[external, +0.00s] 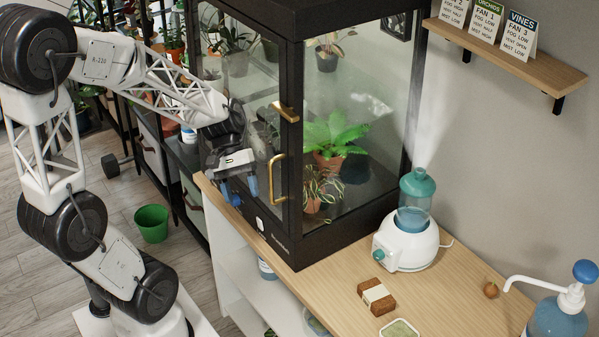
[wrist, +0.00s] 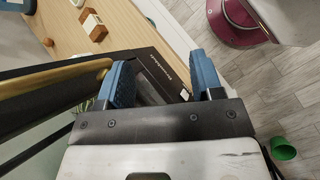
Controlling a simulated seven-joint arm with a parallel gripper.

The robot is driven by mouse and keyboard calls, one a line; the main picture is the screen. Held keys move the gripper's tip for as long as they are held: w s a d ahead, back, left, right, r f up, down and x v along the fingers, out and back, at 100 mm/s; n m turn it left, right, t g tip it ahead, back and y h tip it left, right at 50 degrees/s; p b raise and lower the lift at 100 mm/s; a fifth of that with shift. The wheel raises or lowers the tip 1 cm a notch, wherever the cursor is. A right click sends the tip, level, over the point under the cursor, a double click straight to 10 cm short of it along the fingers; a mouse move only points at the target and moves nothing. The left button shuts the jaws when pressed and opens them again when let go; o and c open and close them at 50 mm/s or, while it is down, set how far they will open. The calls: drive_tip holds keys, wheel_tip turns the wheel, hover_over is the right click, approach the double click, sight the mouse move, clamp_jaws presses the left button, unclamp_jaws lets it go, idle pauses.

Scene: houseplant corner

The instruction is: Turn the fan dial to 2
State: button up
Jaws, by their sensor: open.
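A black-framed glass plant cabinet (external: 292,130) stands on the wooden counter. A small white part (external: 260,223) sits on its black lower front edge; it may be the fan dial, but its markings are too small to read. It also shows as a white patch in the wrist view (wrist: 185,94), beyond the space between my fingers. My gripper (external: 242,190) is open and empty, with its blue fingers just above and left of that part in the external view. In the wrist view my fingers (wrist: 163,78) are spread wide and touch nothing I can make out.
Brass door handles (external: 279,180) stick out close to my gripper. A white humidifier (external: 408,245) with a side knob steams on the counter. A brown block (external: 376,296) and a pump bottle (external: 558,315) stand near it. Cards (external: 519,36) on the shelf list settings. A green pot (external: 152,222) is on the floor.

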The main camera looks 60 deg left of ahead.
drive_tip(key=w+a+f+n+t+h, duration=0.2)
drive_tip(key=a+f+n+h, duration=0.2)
drive_tip(key=a+n+h, duration=0.15)
drive_tip(key=n+t+y, duration=1.2)
drive_tip(key=n+t, duration=0.5)
drive_tip(key=n, duration=1)
approach(207, 176)
drive_tip(key=w, duration=0.1)
drive_tip(key=shift+w+d, duration=0.1)
drive_tip(key=shift+w, duration=0.1)
drive_tip(key=shift+w, duration=0.25)
drive_tip(key=shift+w+d, duration=0.15)
drive_tip(key=shift+w, duration=1.65)
drive_tip(key=shift+w+d, duration=0.1)
drive_tip(key=shift+w, duration=1.75)
